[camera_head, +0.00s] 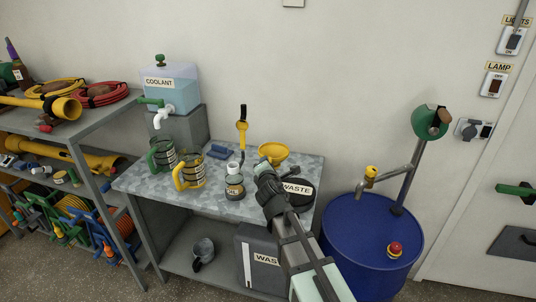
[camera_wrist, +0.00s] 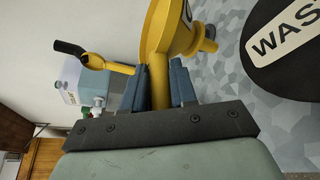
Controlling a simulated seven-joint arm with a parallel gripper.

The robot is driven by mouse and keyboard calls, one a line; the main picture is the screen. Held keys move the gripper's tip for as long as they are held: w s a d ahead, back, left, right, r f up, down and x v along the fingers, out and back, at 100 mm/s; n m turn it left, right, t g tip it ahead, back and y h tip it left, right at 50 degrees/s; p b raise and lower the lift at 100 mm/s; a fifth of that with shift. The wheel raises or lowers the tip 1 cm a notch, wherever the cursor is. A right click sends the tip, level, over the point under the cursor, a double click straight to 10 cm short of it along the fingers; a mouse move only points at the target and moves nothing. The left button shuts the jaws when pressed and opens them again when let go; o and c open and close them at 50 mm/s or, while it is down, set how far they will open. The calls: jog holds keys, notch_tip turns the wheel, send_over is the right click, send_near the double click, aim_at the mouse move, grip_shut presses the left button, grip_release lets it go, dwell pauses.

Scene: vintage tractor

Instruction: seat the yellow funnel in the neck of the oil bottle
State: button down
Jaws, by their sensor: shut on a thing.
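The yellow funnel (camera_head: 273,152) is at the right part of the grey bench top, its wide mouth above my gripper (camera_head: 267,172). In the wrist view, my gripper (camera_wrist: 158,82) is shut on the narrower part of the funnel (camera_wrist: 168,38), between its two blue-grey fingers. The oil bottle (camera_head: 234,187) is a small dark bottle with a pale label and a light top. It stands upright on the bench, left of my gripper and apart from the funnel. I cannot make it out in the wrist view. The funnel's lower end is hidden in the head view.
A black WASTE lid (camera_head: 296,189) is right of my gripper. Yellow (camera_head: 190,172) and green (camera_head: 162,155) jugs stand left of the bottle. A yellow-and-black upright tool (camera_head: 242,128) is behind it. A blue drum (camera_head: 372,235) stands right of the bench (camera_head: 218,207).

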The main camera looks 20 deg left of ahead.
jog(key=v, duration=0.2)
jog(key=f+v, duration=0.1)
jog(key=v, duration=0.1)
jog(key=shift+s+d+r, duration=0.1)
jog(key=shift+d, duration=0.2)
dwell(0.3)
